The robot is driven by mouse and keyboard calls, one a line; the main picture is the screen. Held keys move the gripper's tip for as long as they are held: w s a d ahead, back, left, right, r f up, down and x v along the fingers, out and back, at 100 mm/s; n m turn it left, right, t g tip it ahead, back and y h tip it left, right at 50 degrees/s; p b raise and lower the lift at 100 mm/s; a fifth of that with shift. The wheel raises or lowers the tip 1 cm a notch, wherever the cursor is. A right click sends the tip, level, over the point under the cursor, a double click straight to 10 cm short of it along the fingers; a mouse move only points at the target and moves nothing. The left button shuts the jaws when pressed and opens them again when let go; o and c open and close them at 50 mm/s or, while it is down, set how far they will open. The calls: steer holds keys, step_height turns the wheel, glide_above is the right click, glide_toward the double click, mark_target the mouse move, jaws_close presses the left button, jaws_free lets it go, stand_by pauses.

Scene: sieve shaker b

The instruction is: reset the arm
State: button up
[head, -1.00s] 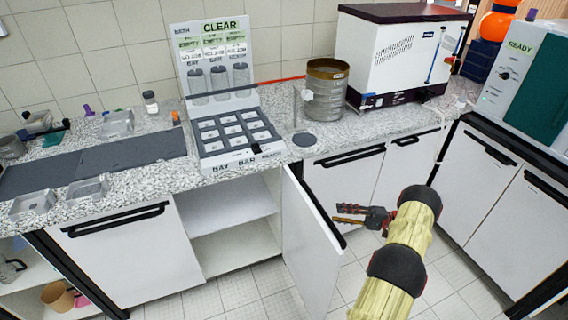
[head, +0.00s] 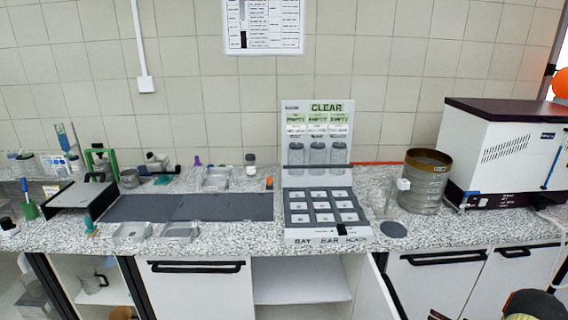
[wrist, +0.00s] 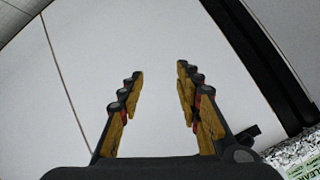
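My gripper (wrist: 158,95) shows in the wrist view with its two fingers apart and nothing between them. Behind the fingers is a plain pale cabinet front. In the head view the gripper itself is almost wholly out of frame; a part of my arm (head: 535,303) shows at the bottom right corner, in front of the lower cabinets.
The counter (head: 300,240) carries a bay rack (head: 322,233), a sieve stack (head: 424,190), a white machine (head: 505,150), and dark mats (head: 190,207). Below the rack a cabinet stands open, its door (head: 372,293) swung out towards my arm.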

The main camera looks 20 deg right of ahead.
step_height(320, 180, up, 10)
steer(key=s+g+h, duration=0.3)
steer(key=g, duration=0.3)
steer(key=s+a+r+n+g, duration=0.1)
steer(key=s+a+r+g, duration=0.2)
steer(key=a+r, duration=0.8)
steer(key=s+a+r+n+t+y, duration=0.1)
steer(key=a+r, duration=0.7)
steer(key=a, duration=0.9)
steer(key=s+a+r+n+t+y, duration=0.1)
steer(key=s+a+r+n, duration=0.3)
steer(key=a+r, duration=0.5)
steer(key=s+a+r+n+t+y, duration=0.1)
steer(key=s+a+r, duration=0.4)
steer(key=a, duration=2.1)
step_height(320, 180, up, 4)
steer(key=shift+s+a+f+n+t+y, duration=0.2)
steer(key=shift+a+f+n+t+y, duration=0.1)
steer(key=shift+n+y, duration=0.55)
